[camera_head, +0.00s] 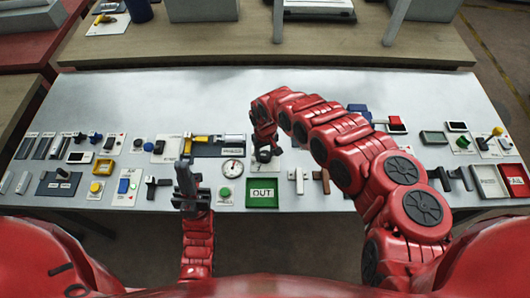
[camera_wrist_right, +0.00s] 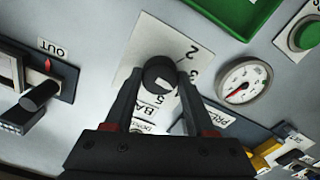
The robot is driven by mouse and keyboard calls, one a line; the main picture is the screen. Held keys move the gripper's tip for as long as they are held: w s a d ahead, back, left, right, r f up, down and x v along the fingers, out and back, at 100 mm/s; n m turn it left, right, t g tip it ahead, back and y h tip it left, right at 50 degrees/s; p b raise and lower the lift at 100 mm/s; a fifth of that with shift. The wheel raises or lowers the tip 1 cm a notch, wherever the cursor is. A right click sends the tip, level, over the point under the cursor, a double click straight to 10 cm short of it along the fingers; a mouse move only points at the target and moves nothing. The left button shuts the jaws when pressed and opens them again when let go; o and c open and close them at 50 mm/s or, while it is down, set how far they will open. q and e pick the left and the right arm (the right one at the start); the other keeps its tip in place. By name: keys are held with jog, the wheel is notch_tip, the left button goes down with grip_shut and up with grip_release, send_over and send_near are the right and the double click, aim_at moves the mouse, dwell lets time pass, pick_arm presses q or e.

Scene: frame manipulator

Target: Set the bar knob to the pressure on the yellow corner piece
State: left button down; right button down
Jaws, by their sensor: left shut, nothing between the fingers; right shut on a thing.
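The black bar knob (camera_wrist_right: 160,74) sits on a pale plate (camera_wrist_right: 146,42) marked BAR, with 2, 3 and 5 readable. My right gripper (camera_wrist_right: 158,82) is shut on the knob, one finger on each side. In the head view my right gripper (camera_head: 265,148) covers most of the knob. A yellow piece (camera_head: 201,139) lies on the dark board behind the gauge; it also shows at the edge of the right wrist view (camera_wrist_right: 265,157). No pressure value is readable on it. My left gripper (camera_head: 187,174) is shut and empty, left of the gauge.
A round gauge (camera_head: 232,167) with a red needle (camera_wrist_right: 236,90) is beside the knob plate. The green OUT tray (camera_head: 262,204) and a green button (camera_head: 225,192) lie in front. Several switches, handles and a yellow frame (camera_head: 103,166) crowd the left side. The table's back strip is clear.

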jog(key=shift+m, duration=1.1)
jog(key=shift+w, duration=0.1)
jog(key=shift+c, duration=1.2)
grip_release()
jog(key=shift+r, duration=0.1)
